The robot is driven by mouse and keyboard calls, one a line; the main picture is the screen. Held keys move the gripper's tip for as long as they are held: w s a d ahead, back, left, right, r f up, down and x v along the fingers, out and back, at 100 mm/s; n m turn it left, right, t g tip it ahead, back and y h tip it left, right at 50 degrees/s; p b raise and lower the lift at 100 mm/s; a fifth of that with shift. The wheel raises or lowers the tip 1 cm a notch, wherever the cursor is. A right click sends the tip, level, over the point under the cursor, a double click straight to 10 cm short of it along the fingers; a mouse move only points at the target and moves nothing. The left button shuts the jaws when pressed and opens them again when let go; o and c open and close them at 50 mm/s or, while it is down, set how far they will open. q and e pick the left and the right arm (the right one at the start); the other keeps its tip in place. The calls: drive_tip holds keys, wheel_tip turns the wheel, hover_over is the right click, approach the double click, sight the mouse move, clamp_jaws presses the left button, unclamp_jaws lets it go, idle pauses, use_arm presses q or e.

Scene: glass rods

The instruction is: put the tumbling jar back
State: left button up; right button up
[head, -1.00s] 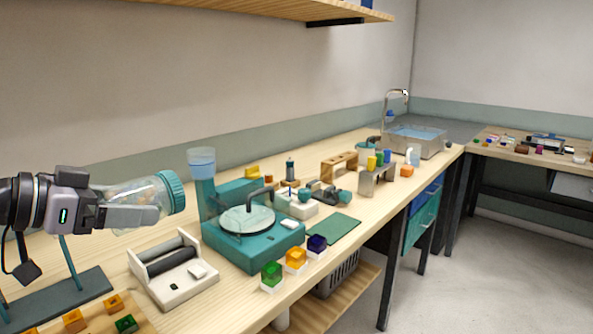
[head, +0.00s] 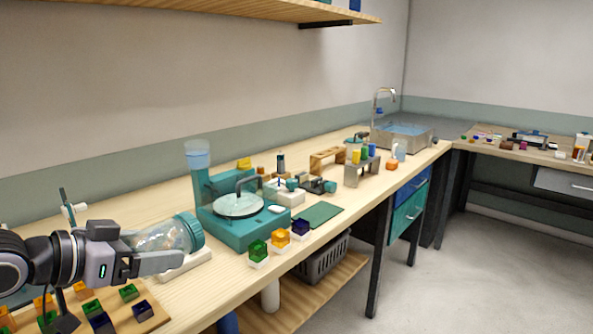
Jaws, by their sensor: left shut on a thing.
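The tumbling jar (head: 165,237) is a clear jar with a teal lid, lying on its side in the air. Small pieces show dimly inside it. My left gripper (head: 150,262) comes in from the left and is shut on the jar's body, with the lid end pointing right. My right gripper is not in view.
A teal grinding machine (head: 240,228) stands just right of the jar. Green, orange and purple cubes (head: 279,238) sit along the front edge. A wooden board (head: 125,312) with coloured cubes is below my left gripper. A sink (head: 402,136) is at the far end.

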use_arm(q)
drive_tip(key=s+d+f+n+t+y+p, duration=0.1)
drive_tip(key=s+d+f+n+t+y, duration=0.15)
drive_tip(key=f, duration=0.65)
drive_tip(key=s+a+f+n+y+p, duration=0.1)
drive_tip(key=s+f+n+y, duration=0.1)
drive_tip(key=s+n+y, duration=0.3)
drive_tip(key=shift+s+a+f+y, duration=0.15)
drive_tip(key=shift+s+f+y, duration=0.25)
drive_tip(key=shift+s, duration=0.6)
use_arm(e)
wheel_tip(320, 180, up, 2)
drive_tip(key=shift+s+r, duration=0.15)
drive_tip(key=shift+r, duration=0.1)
use_arm(q)
drive_tip(key=shift+f+t, duration=0.1)
drive_tip(key=shift+t, duration=0.15)
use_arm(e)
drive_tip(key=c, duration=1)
use_arm(q)
drive_tip(key=f, duration=0.2)
drive_tip(key=s+f, duration=0.1)
drive_tip(key=f, duration=0.2)
drive_tip(key=shift+s+f, duration=0.2)
drive_tip(key=shift+f, duration=0.1)
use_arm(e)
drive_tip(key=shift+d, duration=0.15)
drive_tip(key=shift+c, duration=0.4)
